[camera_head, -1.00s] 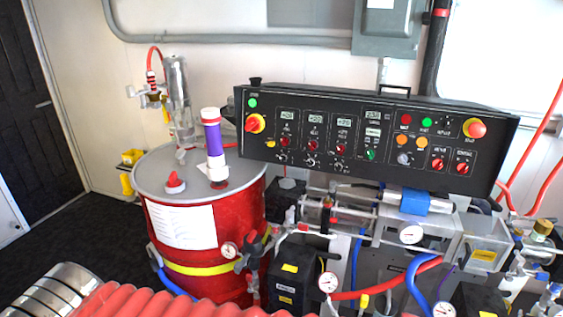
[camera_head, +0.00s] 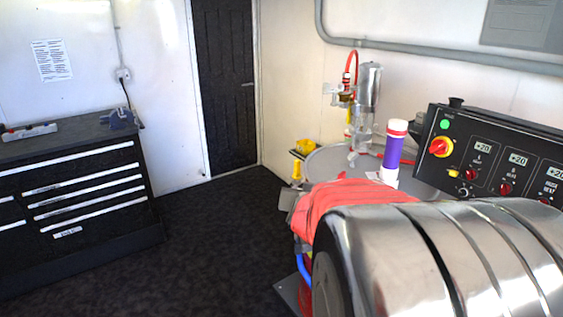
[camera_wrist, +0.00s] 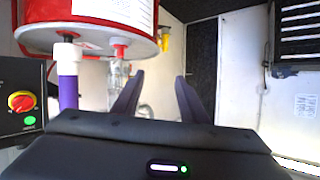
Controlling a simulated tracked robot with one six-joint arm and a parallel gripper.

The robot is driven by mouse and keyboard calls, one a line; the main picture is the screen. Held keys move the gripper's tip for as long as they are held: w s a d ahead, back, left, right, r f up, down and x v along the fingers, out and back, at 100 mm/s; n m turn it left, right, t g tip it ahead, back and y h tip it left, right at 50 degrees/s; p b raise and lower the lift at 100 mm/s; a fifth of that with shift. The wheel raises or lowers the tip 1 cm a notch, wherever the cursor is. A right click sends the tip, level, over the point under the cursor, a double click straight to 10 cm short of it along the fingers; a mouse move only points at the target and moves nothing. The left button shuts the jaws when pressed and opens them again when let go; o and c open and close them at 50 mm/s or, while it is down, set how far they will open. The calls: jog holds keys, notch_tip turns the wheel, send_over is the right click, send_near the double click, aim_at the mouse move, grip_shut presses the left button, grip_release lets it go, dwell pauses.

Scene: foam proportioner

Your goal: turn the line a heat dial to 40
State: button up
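The black control panel (camera_head: 446,118) is partly in the head view at the right. The line A heat dial is a red knob (camera_head: 468,174) under the leftmost display (camera_head: 482,147), which appears to read +20. My arm covers the area just below it. My gripper (camera_wrist: 158,88) shows only in the wrist view, with two dark fingers apart and nothing between them. The wrist view is upside down. There a red-and-yellow switch (camera_wrist: 20,101) and green light (camera_wrist: 29,120) of the panel show at the left edge, away from the fingers; the dial is not visible there.
A drum lid (camera_head: 325,160) carries a purple-and-white tube (camera_head: 393,152) and a silver cylinder (camera_head: 369,86) beside the panel. The red drum (camera_wrist: 87,33) fills the wrist view's upper left. A black tool cabinet (camera_head: 75,190) stands left. Dark floor (camera_head: 215,235) between is clear.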

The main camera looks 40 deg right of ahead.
jog(key=s+d+f+m+g+h, duration=0.1)
jog(key=s+d+m+g+h, duration=0.3)
jog(key=d, duration=0.6)
jog(key=m+g+h, duration=0.5)
jog(key=g, duration=0.2)
send_near(463, 193)
jog(key=a, duration=0.6)
jog(key=shift+w+d+r, duration=0.15)
jog(key=shift+w+r, duration=0.05)
jog(key=shift+w, duration=0.15)
jog(key=d, duration=0.9)
jog(key=s+d, duration=0.1)
jog(key=d, duration=0.3)
jog(key=shift+s+d, duration=0.1)
jog(key=shift+d, duration=0.3)
